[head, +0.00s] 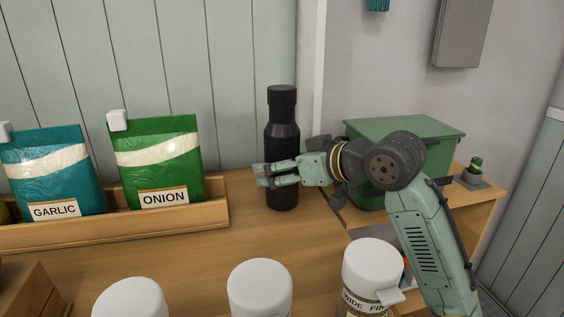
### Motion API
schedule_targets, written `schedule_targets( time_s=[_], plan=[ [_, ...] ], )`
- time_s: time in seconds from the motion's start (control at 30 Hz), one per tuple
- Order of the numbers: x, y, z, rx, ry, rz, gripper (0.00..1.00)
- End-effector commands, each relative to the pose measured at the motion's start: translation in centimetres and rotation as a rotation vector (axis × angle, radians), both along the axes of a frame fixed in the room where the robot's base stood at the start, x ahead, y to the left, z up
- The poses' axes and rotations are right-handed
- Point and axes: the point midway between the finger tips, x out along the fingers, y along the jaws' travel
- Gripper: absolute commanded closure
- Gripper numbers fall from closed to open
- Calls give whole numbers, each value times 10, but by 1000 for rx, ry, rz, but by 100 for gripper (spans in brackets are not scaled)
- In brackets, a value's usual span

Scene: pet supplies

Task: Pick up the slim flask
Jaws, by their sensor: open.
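The slim flask (283,135) is a tall black bottle with a black cap. It stands upright on the wooden counter in the head view, right of the green bag. My gripper (258,176) comes in from the right at about the flask's lower half. Its pale green fingers are open and pass across the flask's body, hiding part of it. I cannot tell whether the fingers are around the flask or in front of it, or whether they touch it.
A green bin (400,130) stands right of the flask, behind my arm. A wooden tray (225,205) at left holds the teal GARLIC bag (50,172) and green ONION bag (155,160). Several white-lidded jars (260,285) stand in front.

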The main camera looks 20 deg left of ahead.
Motion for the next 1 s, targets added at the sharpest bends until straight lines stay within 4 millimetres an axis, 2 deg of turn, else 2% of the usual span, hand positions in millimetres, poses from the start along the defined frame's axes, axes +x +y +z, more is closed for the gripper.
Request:
schedule_targets(
  time_s=[0.07,0.9,1.0],
  plan=[
    [0,0,0,0,0,0,24],
    [0,-1,0,0,0,0,80],
    [0,-1,1,1,-1,-1,83]
  ],
)
